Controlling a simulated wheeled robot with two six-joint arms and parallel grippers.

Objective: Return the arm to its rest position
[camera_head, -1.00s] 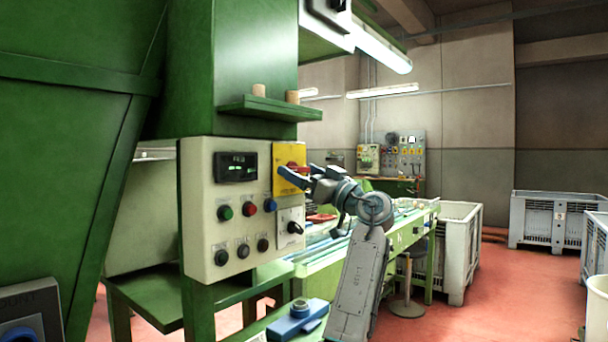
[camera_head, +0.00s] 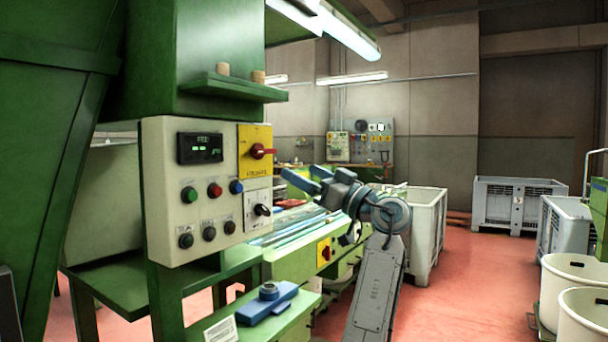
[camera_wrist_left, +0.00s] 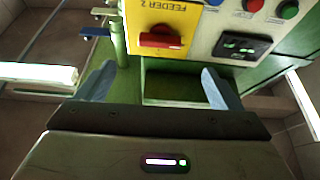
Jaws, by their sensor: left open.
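My left gripper (camera_head: 302,178) is open and empty, with blue fingers pointing left toward the control panel (camera_head: 160,215). It hangs in the air to the right of the panel, apart from it. In the left wrist view its fingers (camera_wrist_left: 157,85) are spread wide with nothing between them. The red rotary switch (camera_head: 262,151) sits on a yellow plate (camera_head: 254,170); its handle lies about level. In the wrist view the red switch (camera_wrist_left: 160,41) shows beyond the fingers, under the label FEEDER 2. My right gripper is not in view.
Two corks (camera_head: 222,69) (camera_head: 258,76) stand on a green shelf (camera_head: 232,88) above the panel. A blue device (camera_head: 267,302) lies on the low green bench. A conveyor table (camera_head: 290,240) runs behind my arm. Grey crates (camera_head: 428,225) and white tubs (camera_head: 572,285) stand right, with open red floor between.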

